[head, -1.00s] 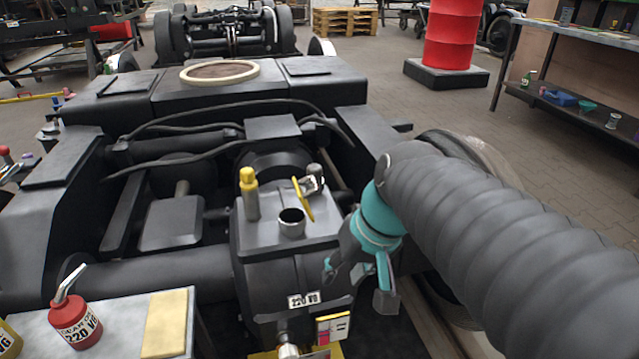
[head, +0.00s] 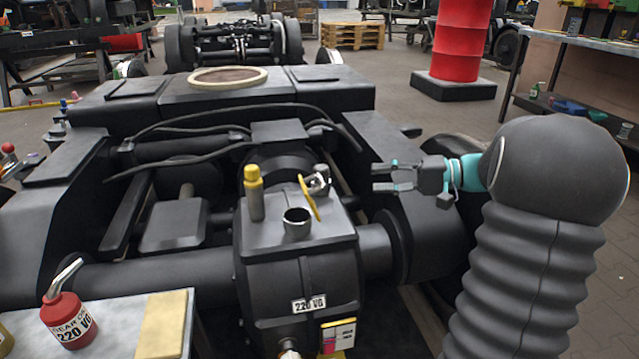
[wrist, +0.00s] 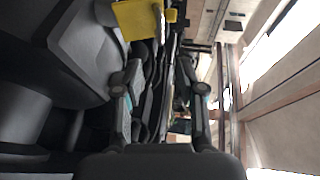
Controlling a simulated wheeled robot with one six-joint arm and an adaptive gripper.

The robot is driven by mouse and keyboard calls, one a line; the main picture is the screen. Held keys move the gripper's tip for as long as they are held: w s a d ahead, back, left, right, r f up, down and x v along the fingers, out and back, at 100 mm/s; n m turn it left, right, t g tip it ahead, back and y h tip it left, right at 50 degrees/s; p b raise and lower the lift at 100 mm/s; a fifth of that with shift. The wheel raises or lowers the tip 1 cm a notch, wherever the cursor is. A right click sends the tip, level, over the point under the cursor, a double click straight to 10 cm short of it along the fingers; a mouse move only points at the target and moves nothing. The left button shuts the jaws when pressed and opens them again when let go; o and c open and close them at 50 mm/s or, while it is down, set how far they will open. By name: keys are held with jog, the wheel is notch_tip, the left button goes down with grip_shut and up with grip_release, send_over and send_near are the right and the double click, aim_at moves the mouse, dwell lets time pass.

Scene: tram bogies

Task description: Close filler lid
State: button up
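The filler neck (head: 297,223) is a short open metal tube on top of the dark gearbox housing (head: 300,262). Its yellow lid (head: 310,198) stands up at the neck's back right, nearly edge-on and tilted, beside a silver hinge or clamp part (head: 319,181). The neck's mouth is uncovered. My gripper (head: 376,178) is to the right of the lid and apart from it, its fingers pointing left. The fingers are spread and empty, as the wrist view (wrist: 160,90) also shows. A yellow plate (wrist: 135,19) at the wrist view's top is probably the lid.
A yellow-capped post (head: 254,192) stands left of the neck. Black hoses (head: 190,158) run behind. A red oil can (head: 68,318) and a yellow cloth (head: 163,323) are on the table at lower left. Open air separates my gripper from the lid.

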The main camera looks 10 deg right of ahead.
aim_at(322, 178)
jog(key=x, duration=1.3)
jog(key=shift+w+a+f, duration=0.1)
jog(key=shift+w+a, duration=0.1)
jog(key=shift+a, duration=0.05)
grip_shut()
